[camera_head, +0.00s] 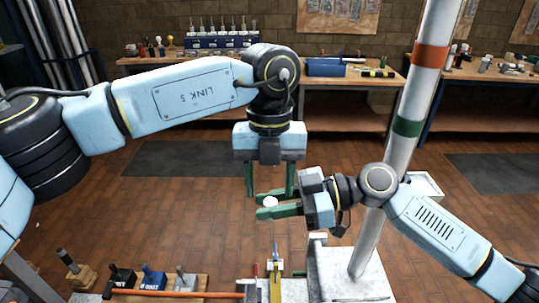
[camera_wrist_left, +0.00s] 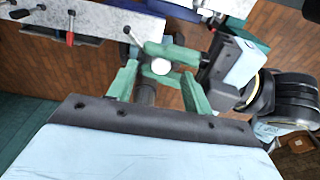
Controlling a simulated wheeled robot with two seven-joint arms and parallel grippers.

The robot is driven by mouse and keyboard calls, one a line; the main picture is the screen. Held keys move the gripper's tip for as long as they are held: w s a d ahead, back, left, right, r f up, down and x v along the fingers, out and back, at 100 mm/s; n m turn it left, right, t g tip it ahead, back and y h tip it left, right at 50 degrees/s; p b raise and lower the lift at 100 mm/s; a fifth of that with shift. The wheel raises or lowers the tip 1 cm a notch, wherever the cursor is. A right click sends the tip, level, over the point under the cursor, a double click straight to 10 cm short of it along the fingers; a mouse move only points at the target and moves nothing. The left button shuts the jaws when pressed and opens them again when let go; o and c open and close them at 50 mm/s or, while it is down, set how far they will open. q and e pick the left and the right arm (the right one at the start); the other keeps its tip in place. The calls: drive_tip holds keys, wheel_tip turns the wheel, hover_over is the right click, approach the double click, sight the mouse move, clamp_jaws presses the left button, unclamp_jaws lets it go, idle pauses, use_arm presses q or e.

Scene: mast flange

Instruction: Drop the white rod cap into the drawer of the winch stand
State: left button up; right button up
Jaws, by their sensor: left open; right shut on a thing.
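The white rod cap (camera_head: 270,202) is a small round white piece held between the green fingers of my right gripper (camera_head: 262,205), which point left. The cap also shows in the left wrist view (camera_wrist_left: 161,67). My left gripper (camera_head: 269,185) points down with its green fingers spread apart, just above and around my right fingertips. In the left wrist view its fingers (camera_wrist_left: 158,85) stand either side of the cap, and I cannot tell whether they touch it. A white open tray-like box (camera_head: 426,186) shows behind the mast; I cannot tell whether it is the winch stand's drawer.
A pale mast (camera_head: 398,147) with orange and green bands rises beside my right arm from a light base plate (camera_head: 340,275). A red rod (camera_head: 180,294) and several handled tools on wooden blocks (camera_head: 80,275) line the near left edge. Workbenches stand at the back.

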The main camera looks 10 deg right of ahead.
use_arm(q)
drive_tip(key=shift+s+f, duration=0.15)
drive_tip(key=shift+f, duration=1.15)
drive_tip(key=shift+c, duration=0.4)
drive_tip(key=c, duration=0.9)
drive_tip(key=shift+c, duration=0.2)
use_arm(e)
drive_tip(key=o, duration=1)
drive_tip(key=shift+o, duration=0.2)
drive_tip(key=shift+d, duration=0.1)
